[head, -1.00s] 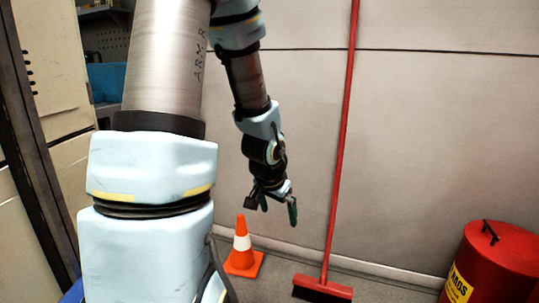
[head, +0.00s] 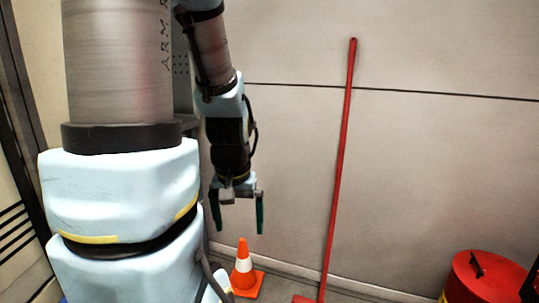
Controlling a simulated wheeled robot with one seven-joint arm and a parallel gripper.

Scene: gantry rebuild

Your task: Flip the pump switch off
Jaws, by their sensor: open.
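My gripper (head: 238,215) hangs down in the head view, left of centre, with its two fingers apart and nothing between them. It is in front of the pale wall panel, above an orange traffic cone in the picture. The pump switch is not in view, and no pump can be made out.
The orange and white cone (head: 245,270) stands on the floor below my gripper. A red broom (head: 340,160) leans on the pale wall (head: 430,150). A red bin (head: 487,280) stands at the lower right. The wall between broom and bin is bare.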

